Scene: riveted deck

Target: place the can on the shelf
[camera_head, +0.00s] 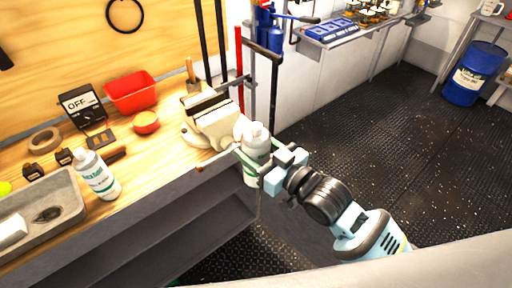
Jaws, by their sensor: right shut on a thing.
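My right gripper (266,164) is shut on a white can (255,139) with a rounded top and a green-marked label, held upright in front of the workbench edge, close to the vise. The gripper covers part of its lower half. A similar white bottle (97,176) with a green label stands on the workbench. A grey shelf (165,240) lies in the open space under the bench top. Another shelf (372,30) is mounted on the far wall. Which shelf is meant, I cannot tell. My left gripper is not in view.
The wooden workbench (150,178) bears a vise (213,119), a red bin (131,92), a black meter (82,106) and a grey sink (62,192). Long-handled tools (241,68) stand beside it. A blue drum (470,76) is far right. The dark floor (400,130) between is clear.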

